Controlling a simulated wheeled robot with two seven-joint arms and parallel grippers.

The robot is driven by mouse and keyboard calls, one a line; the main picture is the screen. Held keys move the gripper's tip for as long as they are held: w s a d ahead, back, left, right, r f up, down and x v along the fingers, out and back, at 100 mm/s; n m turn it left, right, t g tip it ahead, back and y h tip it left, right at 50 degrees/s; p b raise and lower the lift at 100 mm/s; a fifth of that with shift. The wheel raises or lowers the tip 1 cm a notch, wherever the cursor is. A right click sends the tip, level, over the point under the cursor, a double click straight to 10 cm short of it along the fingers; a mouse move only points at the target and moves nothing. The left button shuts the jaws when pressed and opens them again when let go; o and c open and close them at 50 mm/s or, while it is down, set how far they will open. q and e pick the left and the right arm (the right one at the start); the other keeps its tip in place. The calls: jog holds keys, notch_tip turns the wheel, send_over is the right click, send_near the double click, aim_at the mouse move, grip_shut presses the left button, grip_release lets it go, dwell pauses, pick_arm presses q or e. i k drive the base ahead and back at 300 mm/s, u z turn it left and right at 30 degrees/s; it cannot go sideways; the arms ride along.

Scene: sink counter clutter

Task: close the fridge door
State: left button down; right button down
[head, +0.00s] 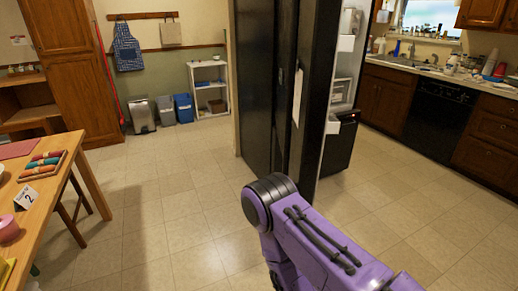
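The black fridge (255,90) stands upright in the middle of the head view. A tall black door panel (315,90) stands open, with a white sheet of paper (297,97) on its dark face. White inner shelving (345,50) shows along the panel's right side. The fridge's inside is mostly hidden. My purple right arm reaches in from the bottom right, its dark rounded joint in front of the fridge's base. Neither gripper shows, and I cannot tell whether the arm touches the door.
A wooden table (45,195) with a tray of colored rolls (43,166) and a number card (26,198) stands at left. Bins (183,108) and a white shelf (208,87) line the back wall. A counter with a black dishwasher (438,118) is at right. Tiled floor (170,200) is clear left of the fridge.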

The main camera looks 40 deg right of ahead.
aim_at(309, 31)
jog(key=i, duration=1.35)
jog(key=z, duration=2.25)
jog(key=i, duration=0.45)
jog(key=u, duration=0.05)
